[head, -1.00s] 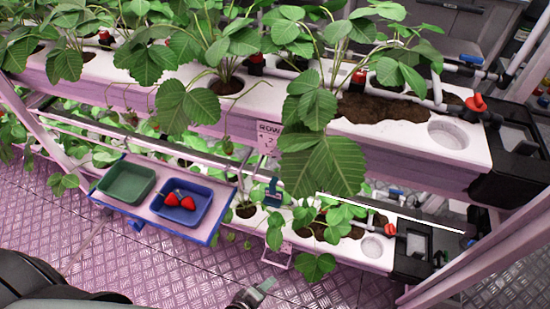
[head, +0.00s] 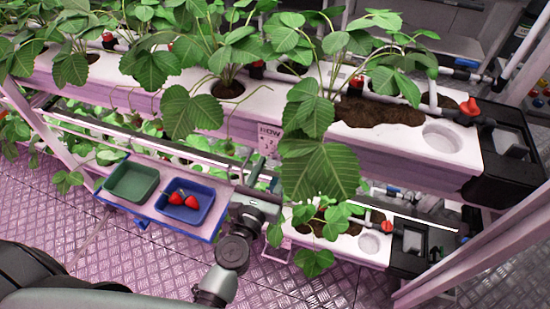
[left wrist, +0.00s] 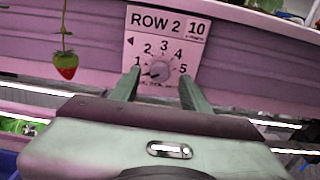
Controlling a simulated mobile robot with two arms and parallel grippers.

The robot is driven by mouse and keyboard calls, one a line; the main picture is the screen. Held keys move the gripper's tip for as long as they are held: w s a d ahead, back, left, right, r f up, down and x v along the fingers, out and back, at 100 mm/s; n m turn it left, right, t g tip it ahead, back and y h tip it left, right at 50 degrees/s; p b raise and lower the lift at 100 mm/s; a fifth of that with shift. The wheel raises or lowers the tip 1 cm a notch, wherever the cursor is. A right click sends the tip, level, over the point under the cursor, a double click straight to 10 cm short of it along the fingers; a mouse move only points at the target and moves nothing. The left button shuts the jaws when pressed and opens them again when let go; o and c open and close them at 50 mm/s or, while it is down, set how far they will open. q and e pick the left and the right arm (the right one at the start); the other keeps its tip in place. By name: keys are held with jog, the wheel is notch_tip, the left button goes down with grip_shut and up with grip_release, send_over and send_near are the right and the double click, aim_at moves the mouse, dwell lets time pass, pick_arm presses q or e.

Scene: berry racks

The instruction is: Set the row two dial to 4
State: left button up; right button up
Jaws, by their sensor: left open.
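The row two dial (left wrist: 160,70) is a small round grey knob on a white ROW 2 panel (left wrist: 168,28), with numbers 1 to 5 around it. A dark mark on the knob seems to lie at its lower left, near 1; it is small and blurred. My left gripper (left wrist: 162,78) is open, with one green finger on each side of the dial; I cannot tell if they touch it. In the head view, the panel (head: 269,137) hangs on the upper planter's front, and my left gripper (head: 262,192) is below it. My right gripper is not in view.
The upper white planter (head: 330,140) holds strawberry plants, with large leaves (head: 318,170) hanging right of the panel. A berry (left wrist: 65,65) hangs left of it. A blue-edged shelf holds a green tray (head: 132,182) and a blue tray (head: 205,215) with red berries.

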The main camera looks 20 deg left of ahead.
aim_at(278, 155)
pick_arm(q)
jog(key=shift+w, duration=1.2)
grip_shut()
